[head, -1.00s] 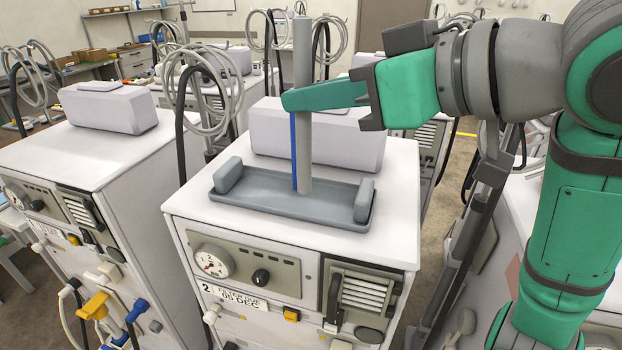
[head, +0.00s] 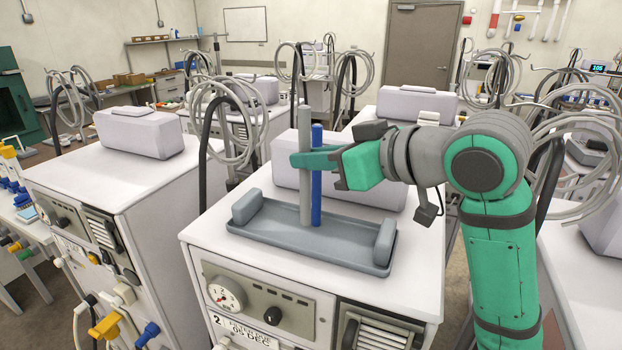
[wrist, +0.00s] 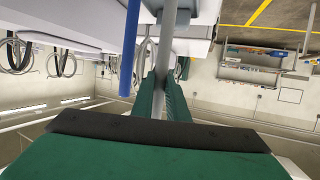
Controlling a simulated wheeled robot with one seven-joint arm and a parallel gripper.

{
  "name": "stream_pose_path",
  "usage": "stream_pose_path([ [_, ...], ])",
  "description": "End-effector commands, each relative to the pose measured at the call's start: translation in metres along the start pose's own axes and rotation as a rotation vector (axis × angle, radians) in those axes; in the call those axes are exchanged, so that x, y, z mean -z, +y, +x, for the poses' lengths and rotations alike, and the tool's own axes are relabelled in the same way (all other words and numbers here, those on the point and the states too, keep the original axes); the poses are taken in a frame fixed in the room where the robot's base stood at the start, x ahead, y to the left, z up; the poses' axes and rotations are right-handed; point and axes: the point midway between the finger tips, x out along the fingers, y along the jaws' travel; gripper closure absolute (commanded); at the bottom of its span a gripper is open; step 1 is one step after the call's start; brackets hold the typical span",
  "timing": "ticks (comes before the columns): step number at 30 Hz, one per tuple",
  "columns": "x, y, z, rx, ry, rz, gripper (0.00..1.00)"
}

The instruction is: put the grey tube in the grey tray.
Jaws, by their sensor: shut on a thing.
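The grey tube (head: 306,200) is long and upright, and my gripper (head: 304,160) is shut on it around its upper middle. The tube's lower end shows over the floor of the grey tray (head: 275,232); I cannot tell whether it touches. The tray lies on top of the white machine and has a raised block at each end. A blue tube (head: 316,190) stands upright just right of the grey tube, over the tray. In the wrist view the grey tube (wrist: 169,35) runs between my fingers (wrist: 163,95), with the blue tube (wrist: 130,50) apart to its left.
A pale box-shaped unit (head: 370,185) sits behind the tray on the same machine (head: 210,240). Another machine (head: 75,185) stands at the left, with coiled hoses (head: 230,115) behind. The machine top has a narrow free margin around the tray.

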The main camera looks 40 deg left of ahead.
Motion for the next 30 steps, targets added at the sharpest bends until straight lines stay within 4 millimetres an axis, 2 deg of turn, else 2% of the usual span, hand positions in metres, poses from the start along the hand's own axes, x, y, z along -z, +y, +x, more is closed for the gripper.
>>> stream_pose_path([
  [8, -0.011, 0.008, 0.013, -0.002, 0.0, 0.003, 1.0],
  [15, -0.04, 0.009, 0.024, -0.004, 0.001, 0.002, 1.0],
  [27, -0.044, 0.008, 0.026, -0.001, 0.001, 0.001, 1.0],
  [28, -0.043, 0.008, 0.026, -0.002, 0.001, 0.0, 0.79],
  [30, -0.043, 0.008, 0.026, -0.002, 0.001, 0.0, 0.68],
])
